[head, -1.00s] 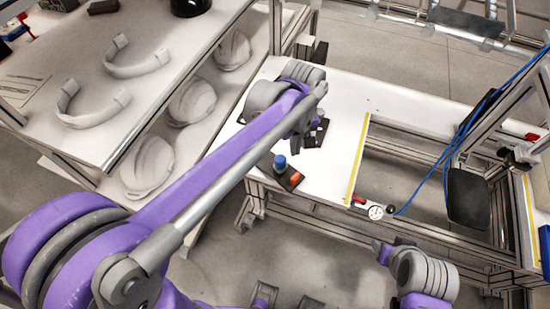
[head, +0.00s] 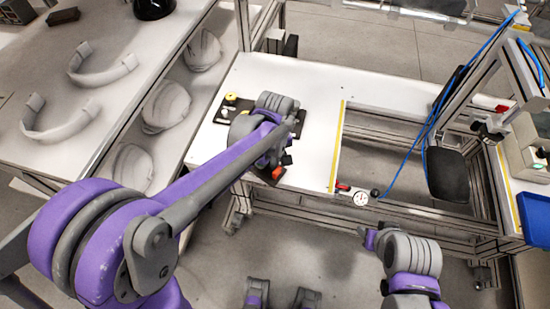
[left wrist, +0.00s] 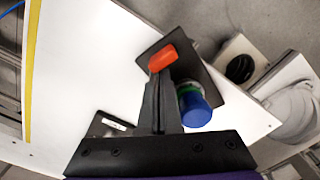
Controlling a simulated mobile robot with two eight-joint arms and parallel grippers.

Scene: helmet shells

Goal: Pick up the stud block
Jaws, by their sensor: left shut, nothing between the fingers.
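A small dark plate (left wrist: 205,75) carries an orange piece (left wrist: 165,57) and a blue knob with a green band (left wrist: 195,108); I take this for the stud block. In the head view the dark plate (head: 265,177) and its orange piece (head: 286,160) show beside my left wrist, which hides the blue knob. My left gripper (left wrist: 160,85) is shut and empty, its fingertips close to the orange piece. I cannot tell whether they touch. My right arm is at lower right in the head view; its fingers cannot be made out.
A black plate with a yellow knob (head: 230,97) lies behind my left wrist on the white table (head: 310,95). A dial gauge (head: 360,198) sits at the table's front edge. Helmet shells (head: 166,105) stand on the shelf at left. A blue cable (head: 405,150) hangs at right.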

